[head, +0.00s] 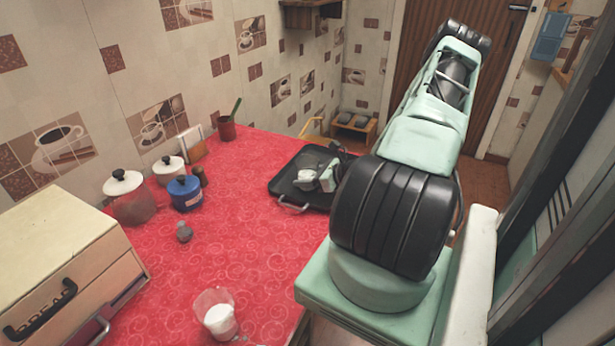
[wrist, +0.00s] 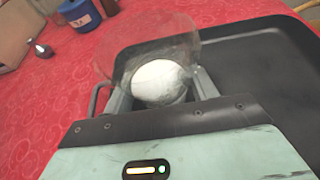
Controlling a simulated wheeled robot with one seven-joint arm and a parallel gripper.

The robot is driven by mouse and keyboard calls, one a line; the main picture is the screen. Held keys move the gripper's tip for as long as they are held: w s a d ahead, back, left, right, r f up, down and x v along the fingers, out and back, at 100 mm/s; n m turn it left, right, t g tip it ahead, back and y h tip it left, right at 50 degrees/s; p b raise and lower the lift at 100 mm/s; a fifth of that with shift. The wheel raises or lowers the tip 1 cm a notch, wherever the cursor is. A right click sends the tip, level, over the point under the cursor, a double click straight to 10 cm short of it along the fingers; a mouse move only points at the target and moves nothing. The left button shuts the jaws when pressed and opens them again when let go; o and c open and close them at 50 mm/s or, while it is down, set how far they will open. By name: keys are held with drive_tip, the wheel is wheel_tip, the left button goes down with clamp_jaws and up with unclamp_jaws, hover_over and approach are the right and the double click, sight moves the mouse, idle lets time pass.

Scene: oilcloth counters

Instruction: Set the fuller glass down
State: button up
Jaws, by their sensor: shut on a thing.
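My gripper (head: 318,177) is shut on a clear glass with white contents (wrist: 160,82), seen between the fingers in the wrist view (wrist: 163,97). It is over the black tray (head: 287,187), near the handle at its near left side. I cannot tell whether the glass touches the tray. In the head view the arm and gripper partly hide the glass and tray. A second clear glass with white contents (head: 218,318) stands on the red counter near its front edge. I cannot tell which glass is fuller.
On the red counter (head: 250,245) stand a blue pot (head: 185,194), lidded white-topped jars (head: 130,198), a small grey item (head: 184,232) and a red cup (head: 226,129). A bread box (head: 70,265) fills the left. The counter between the tray and the second glass is clear.

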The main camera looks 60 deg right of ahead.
drive_tip(key=o, duration=1.2)
drive_tip(key=shift+f, duration=0.1)
drive_tip(key=shift+o, duration=0.2)
drive_tip(key=shift+r, duration=0.25)
drive_tip(key=b+v, duration=0.1)
drive_tip(key=v, duration=1.1)
drive_tip(key=shift+f, duration=0.1)
